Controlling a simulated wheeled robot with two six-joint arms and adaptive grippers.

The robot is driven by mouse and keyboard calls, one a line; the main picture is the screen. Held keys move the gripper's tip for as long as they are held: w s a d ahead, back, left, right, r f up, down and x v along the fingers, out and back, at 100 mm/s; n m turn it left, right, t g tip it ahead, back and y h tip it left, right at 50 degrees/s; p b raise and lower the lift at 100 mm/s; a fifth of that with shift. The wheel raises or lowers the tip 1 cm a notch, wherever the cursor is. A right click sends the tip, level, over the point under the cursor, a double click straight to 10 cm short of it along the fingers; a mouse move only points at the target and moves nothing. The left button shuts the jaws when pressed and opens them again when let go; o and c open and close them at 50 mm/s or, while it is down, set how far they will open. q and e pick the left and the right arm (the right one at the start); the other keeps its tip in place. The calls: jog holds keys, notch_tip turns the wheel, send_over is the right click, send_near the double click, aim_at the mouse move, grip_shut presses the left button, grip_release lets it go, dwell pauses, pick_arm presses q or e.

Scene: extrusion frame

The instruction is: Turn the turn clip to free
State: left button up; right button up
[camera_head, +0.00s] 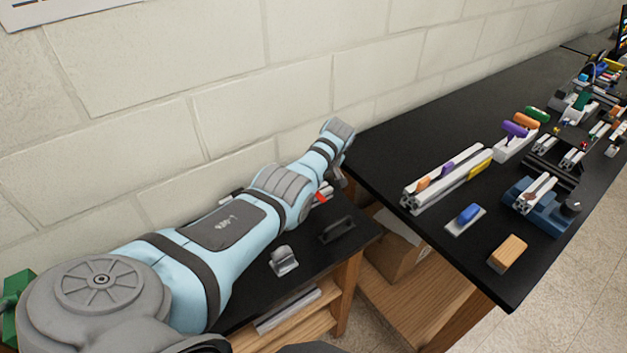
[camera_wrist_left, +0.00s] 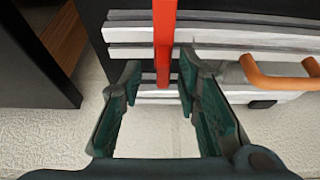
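In the left wrist view, a straight red bar (camera_wrist_left: 164,30), which looks like the turn clip, stands upright in the picture across pale grey extrusion rails (camera_wrist_left: 225,38). My left gripper (camera_wrist_left: 160,78) is open. Its two green-lined fingers are on either side of the red bar's lower part, with a visible gap on each side. In the head view a small red piece (camera_head: 321,197) shows beside my left wrist, on the near black table. My left gripper's tip (camera_head: 338,180) is mostly hidden by the arm there. My right gripper is not in view.
An orange handle (camera_wrist_left: 282,77) is close to the right of the fingers. The near table holds a metal bracket (camera_head: 284,260) and a dark handle (camera_head: 337,230). A long black bench (camera_head: 420,130) on the right carries several colored parts. A block wall runs behind.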

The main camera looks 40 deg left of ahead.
aim_at(324, 198)
pick_arm(q)
jog(key=v, duration=1.2)
